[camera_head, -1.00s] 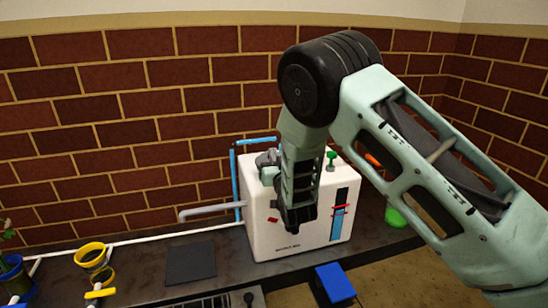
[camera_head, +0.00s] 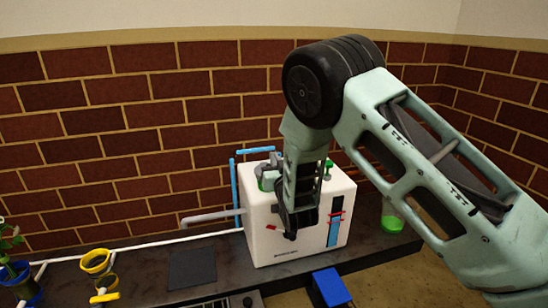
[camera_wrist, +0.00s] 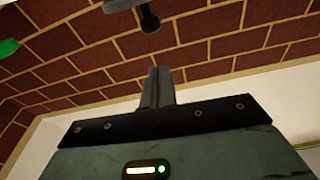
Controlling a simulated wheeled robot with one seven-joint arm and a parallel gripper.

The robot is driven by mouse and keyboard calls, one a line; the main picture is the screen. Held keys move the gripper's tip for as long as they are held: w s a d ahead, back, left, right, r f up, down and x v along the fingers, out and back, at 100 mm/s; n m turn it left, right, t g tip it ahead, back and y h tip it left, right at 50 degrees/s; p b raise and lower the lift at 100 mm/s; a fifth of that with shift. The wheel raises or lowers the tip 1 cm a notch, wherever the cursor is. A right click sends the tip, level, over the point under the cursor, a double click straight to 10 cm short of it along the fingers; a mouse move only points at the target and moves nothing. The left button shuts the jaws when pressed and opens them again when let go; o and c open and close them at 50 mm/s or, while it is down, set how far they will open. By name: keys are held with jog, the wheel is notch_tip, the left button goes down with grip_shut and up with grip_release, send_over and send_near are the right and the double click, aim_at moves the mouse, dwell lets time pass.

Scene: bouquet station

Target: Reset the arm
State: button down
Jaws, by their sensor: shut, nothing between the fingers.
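My arm reaches in from the right in the head view, bends at a dark round joint and hangs down. My gripper (camera_head: 291,233) is at its lower end, in front of the white box's face from this viewpoint. I cannot tell the distance between them. In the wrist view my gripper (camera_wrist: 157,86) shows as narrow grey fingers together, with nothing between them. The brick wall lies beyond them.
The white box (camera_head: 262,222) with a grey spout and blue pipe stands on the dark counter. Yellow-rimmed pots (camera_head: 95,262) are at left, a dark mat (camera_head: 192,268) left of the box. A blue block (camera_head: 330,287) is in front, a green-based container (camera_head: 391,222) at right.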

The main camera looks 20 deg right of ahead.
jog(key=s+f+p, duration=0.2)
jog(key=s, duration=0.5)
jog(key=s+a+r+n+g+y+p, duration=0.1)
jog(key=s+a+r+g+y+p, duration=0.15)
jog(key=s+a+g, duration=0.4)
jog(key=s+a+r+n+g+y+p, duration=0.1)
jog(key=s+a+r+n+g+y, duration=0.15)
jog(key=s+a+g, duration=0.35)
jog(key=s+d+r+n+g+h+p, duration=0.1)
jog(key=s+d+r+n+g+h, duration=0.2)
jog(key=s, duration=1)
jog(key=s+d+r+n+g+h+p, duration=0.1)
jog(key=s+d+r+n+g, duration=0.2)
jog(key=s, duration=1)
notch_tip(320, 180, up, 39)
jog(key=m+g+p, duration=0.1)
jog(key=p, duration=3.7)
jog(key=shift+s+r, duration=0.15)
jog(key=shift+r, duration=0.05)
jog(key=shift+a+g, duration=0.1)
jog(key=shift+g, duration=0.15)
